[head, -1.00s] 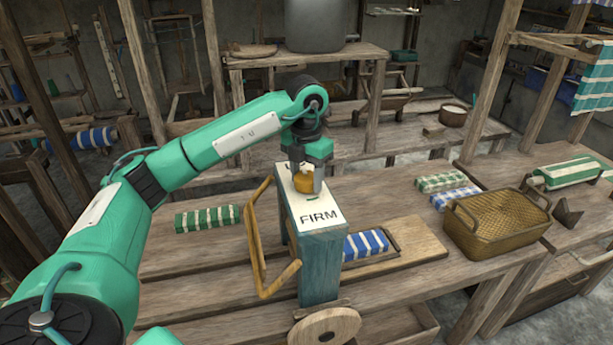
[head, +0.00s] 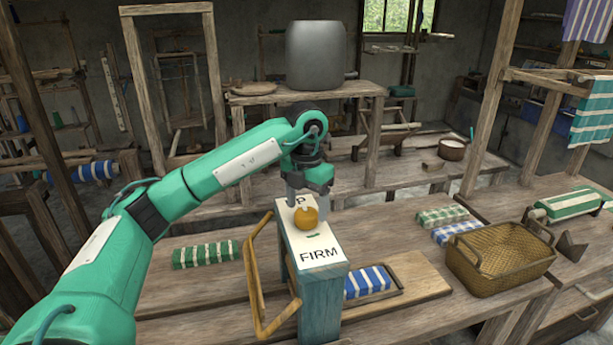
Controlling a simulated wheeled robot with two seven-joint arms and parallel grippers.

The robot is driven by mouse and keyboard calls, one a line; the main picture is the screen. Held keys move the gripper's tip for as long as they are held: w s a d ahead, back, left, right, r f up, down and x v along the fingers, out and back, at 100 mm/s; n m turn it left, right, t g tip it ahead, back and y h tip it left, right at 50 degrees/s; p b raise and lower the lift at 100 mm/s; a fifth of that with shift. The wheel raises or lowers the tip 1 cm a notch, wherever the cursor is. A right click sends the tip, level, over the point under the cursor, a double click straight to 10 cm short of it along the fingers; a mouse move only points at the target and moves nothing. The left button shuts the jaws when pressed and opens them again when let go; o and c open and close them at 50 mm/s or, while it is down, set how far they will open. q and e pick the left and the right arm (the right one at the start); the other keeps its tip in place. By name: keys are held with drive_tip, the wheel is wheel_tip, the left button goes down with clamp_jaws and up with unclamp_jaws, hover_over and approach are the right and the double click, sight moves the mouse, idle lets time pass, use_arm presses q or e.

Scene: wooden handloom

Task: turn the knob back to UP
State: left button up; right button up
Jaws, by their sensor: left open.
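The round orange-brown knob (head: 306,217) sits on the white label plate of the blue-green box (head: 320,300). At the far end only a letter P (head: 300,200) shows, the rest hidden by my gripper. A small green mark lies on the plate just on the near side of the knob. My left gripper (head: 307,203) is open, fingers pointing down, just above and behind the knob. The knob shows almost whole in front of the fingers, which do not appear to grip it. My right gripper is out of view.
A wooden frame handle (head: 262,285) stands against the box's left side. Green-checked cloth (head: 206,257) lies left, blue-striped cloth (head: 367,282) right of the box. A wicker basket (head: 500,258) stands farther right.

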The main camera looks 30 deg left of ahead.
sight(307, 211)
use_arm(q)
wheel_tip(307, 211, up, 5)
drive_tip(key=shift+f, duration=0.2)
wheel_tip(307, 211, up, 7)
drive_tip(key=p, duration=0.1)
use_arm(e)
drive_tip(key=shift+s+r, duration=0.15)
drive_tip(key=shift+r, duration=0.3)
use_arm(q)
drive_tip(key=shift+f, duration=0.1)
